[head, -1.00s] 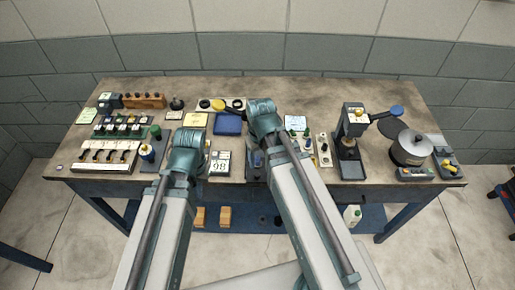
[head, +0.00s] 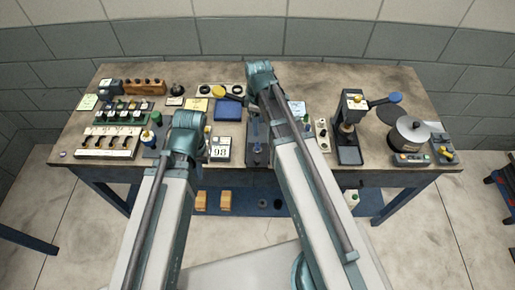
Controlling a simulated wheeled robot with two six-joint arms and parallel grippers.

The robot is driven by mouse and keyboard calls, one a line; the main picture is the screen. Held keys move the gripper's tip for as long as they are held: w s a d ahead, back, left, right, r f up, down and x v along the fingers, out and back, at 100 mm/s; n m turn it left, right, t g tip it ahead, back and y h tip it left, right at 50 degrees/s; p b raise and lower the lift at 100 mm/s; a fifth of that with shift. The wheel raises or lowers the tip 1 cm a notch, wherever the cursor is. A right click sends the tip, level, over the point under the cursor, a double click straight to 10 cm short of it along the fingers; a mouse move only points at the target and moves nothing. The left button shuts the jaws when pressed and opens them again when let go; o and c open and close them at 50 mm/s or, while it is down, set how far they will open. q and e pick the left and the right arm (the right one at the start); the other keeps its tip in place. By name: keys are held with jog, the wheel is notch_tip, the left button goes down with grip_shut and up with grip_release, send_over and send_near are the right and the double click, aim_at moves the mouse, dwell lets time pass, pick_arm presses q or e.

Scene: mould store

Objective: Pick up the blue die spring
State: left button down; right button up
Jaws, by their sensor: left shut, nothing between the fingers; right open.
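A small blue upright piece, which looks like the blue die spring (head: 256,147), stands at a dark tray (head: 256,163) near the bench's front edge, in the middle. It is too small for me to make out coils. My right gripper (head: 254,127) is open, mostly hidden by its own arm, and appears just behind and above the blue piece. I cannot tell whether they touch. My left gripper (head: 206,149) is shut and empty to the left, beside a white number card (head: 220,149); its wrist hides part of it.
A flat blue pad (head: 228,110) and a yellow round-headed item (head: 219,92) lie behind. Racks with several small parts (head: 108,143) fill the left. A dark press (head: 348,128) and a grey pot (head: 412,132) stand on the right. The back right of the bench (head: 330,80) is clear.

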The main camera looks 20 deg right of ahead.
aim_at(258, 143)
notch_tip(258, 143, down, 8)
jog(key=b, duration=0.6)
jog(key=shift+r+b, duration=0.25)
jog(key=shift+b, duration=0.15)
jog(key=shift+f, duration=0.15)
jog(key=f+b, duration=0.5)
jog(key=shift+w, duration=0.2)
grip_shut()
